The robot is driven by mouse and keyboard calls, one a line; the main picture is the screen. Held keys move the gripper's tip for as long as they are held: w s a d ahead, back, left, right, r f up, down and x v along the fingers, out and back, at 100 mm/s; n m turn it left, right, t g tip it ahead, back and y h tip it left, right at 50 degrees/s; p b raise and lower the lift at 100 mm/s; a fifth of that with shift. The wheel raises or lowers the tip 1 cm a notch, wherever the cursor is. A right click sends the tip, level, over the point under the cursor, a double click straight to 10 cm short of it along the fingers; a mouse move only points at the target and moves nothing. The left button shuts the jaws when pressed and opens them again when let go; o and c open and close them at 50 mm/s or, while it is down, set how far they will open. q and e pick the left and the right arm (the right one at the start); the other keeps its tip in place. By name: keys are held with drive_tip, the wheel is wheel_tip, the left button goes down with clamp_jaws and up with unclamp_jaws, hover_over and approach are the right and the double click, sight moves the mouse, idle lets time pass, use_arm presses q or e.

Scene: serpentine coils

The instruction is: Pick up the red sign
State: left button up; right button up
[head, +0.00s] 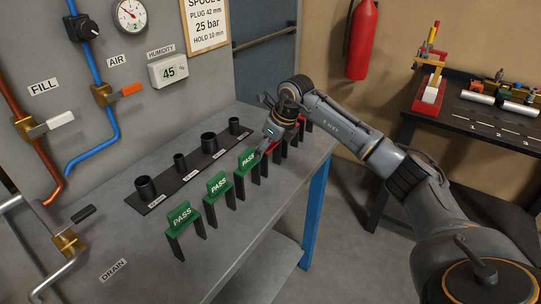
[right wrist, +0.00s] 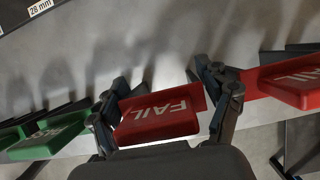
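In the right wrist view, a red sign (right wrist: 158,114) marked FAIL lies between the two fingers of my right gripper (right wrist: 162,100). The fingers are spread wide, one at each side of the sign, and I see no clear grip on it. Another red FAIL sign (right wrist: 297,82) is at the right of that view. In the head view, my right gripper (head: 273,140) is over the far end of the sign row and mostly hides the red signs. A bit of red sign (head: 302,122) shows beside it. My left gripper is not in view.
Green PASS signs stand on dark legs along the front of the grey bench (head: 140,240); the nearest (head: 182,217) is at the left. A dark strip (head: 205,160) with several black cups lies behind them. Pipes and valves line the left wall.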

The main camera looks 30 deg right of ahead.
drive_tip(key=c, duration=0.6)
drive_tip(key=shift+r, duration=0.15)
